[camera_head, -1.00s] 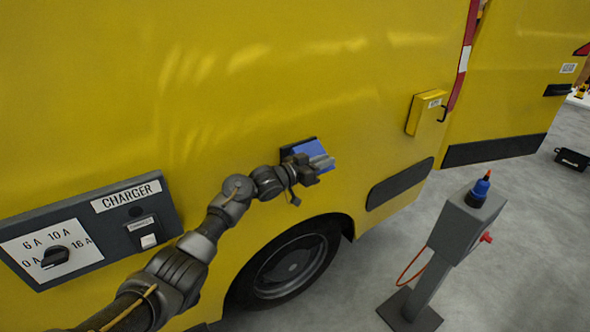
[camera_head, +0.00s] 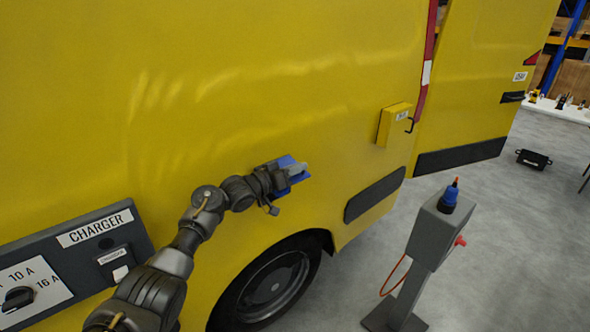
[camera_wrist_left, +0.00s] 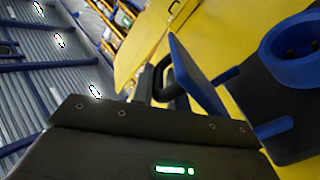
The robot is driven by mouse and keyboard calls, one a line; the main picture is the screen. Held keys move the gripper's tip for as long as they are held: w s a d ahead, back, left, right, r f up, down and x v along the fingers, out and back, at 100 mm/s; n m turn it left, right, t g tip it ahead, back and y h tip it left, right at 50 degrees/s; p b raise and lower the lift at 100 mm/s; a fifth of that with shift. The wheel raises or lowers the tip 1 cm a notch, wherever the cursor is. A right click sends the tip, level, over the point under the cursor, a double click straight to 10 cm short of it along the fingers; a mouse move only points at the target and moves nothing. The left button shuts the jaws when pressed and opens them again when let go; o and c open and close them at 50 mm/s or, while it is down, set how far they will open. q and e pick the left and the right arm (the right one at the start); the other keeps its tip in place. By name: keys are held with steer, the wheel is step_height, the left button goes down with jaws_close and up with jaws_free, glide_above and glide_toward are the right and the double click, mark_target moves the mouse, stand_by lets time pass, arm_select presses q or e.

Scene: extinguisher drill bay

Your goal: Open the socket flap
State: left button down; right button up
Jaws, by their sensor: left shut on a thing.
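The blue socket flap (camera_head: 285,161) is on the side of the yellow van, partly hidden behind my left gripper (camera_head: 295,170). In the left wrist view the flap (camera_wrist_left: 194,72) stands out from the van at an angle, swung away from the round blue socket (camera_wrist_left: 298,48) in its dark housing. The socket's holes show, so it is uncovered. My left gripper is shut on the flap; its grip point is hard to make out. My right gripper is in neither view.
A grey post (camera_head: 428,240) with a blue plug (camera_head: 449,198) stands at right on open floor. A yellow box (camera_head: 394,124) is on the van beside the open rear door (camera_head: 485,75).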

arm_select(q)
steer(key=c, duration=1.5)
jaws_free()
steer(key=shift+s+d+r, duration=0.1)
steer(key=shift+s+d, duration=0.05)
steer(key=shift+d, duration=0.1)
steer(key=shift+a, duration=0.2)
steer(key=shift+s+a, duration=0.2)
steer(key=shift+a, duration=0.25)
steer(key=shift+b+v, duration=1.05)
steer(key=shift+v, duration=3.7)
steer(key=shift+d, duration=0.1)
